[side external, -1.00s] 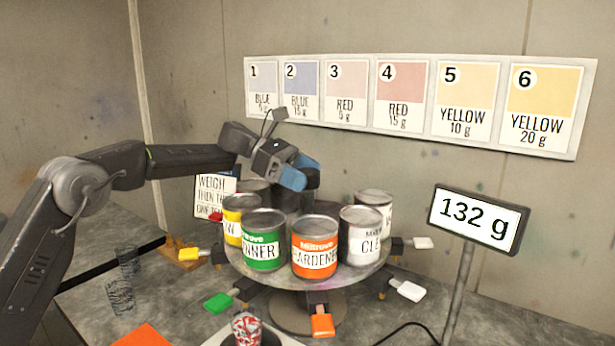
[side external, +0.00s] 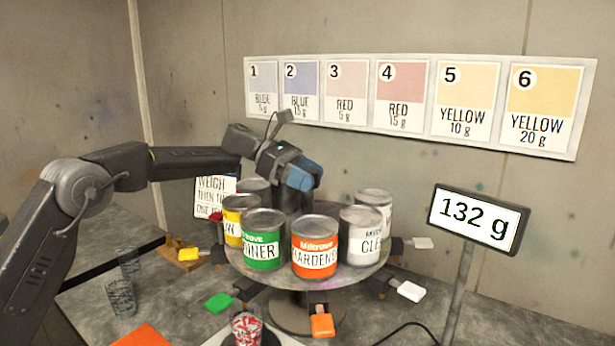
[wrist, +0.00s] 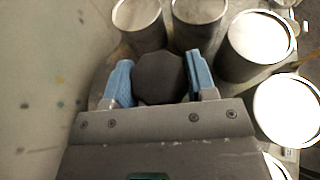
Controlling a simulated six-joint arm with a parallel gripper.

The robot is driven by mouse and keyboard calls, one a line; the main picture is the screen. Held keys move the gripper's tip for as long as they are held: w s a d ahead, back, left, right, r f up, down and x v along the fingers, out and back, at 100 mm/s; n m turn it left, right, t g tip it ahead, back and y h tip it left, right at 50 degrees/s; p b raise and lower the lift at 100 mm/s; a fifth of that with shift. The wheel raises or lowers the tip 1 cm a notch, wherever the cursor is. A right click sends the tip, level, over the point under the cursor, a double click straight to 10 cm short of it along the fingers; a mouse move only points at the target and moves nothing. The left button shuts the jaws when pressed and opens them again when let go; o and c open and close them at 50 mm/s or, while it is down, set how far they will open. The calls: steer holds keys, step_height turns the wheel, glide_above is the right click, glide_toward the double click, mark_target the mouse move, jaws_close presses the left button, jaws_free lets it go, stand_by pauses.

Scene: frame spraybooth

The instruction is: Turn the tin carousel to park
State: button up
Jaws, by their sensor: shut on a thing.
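The tin carousel (side external: 330,279) is a round grey turntable on a pedestal, carrying a ring of tins. My gripper (side external: 302,176) is over the carousel's middle behind the front tins. In the wrist view its blue fingers are shut on a dark faceted knob (wrist: 160,77). The knob's lower part is hidden.
A "132 g" display (side external: 475,222) stands on a post at right. A red-and-white patterned cup (side external: 246,328) stands in front of the carousel. A wire mesh holder (side external: 127,285) stands at left. A colour chart (side external: 410,105) hangs on the back wall.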

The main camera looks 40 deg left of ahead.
steer(key=shift+c, duration=1.2)
steer(key=shift+w+m+g+h, duration=0.1)
steer(key=shift+m+g+h, duration=0.2)
steer(key=shift+m+g, duration=0.9)
steer(key=shift+g, duration=0.3)
steer(key=shift+r+m, duration=0.1)
steer(key=shift+m, duration=0.3)
steer(key=o, duration=1.3)
steer(key=shift+g, duration=0.3)
steer(key=shift+n, duration=0.3)
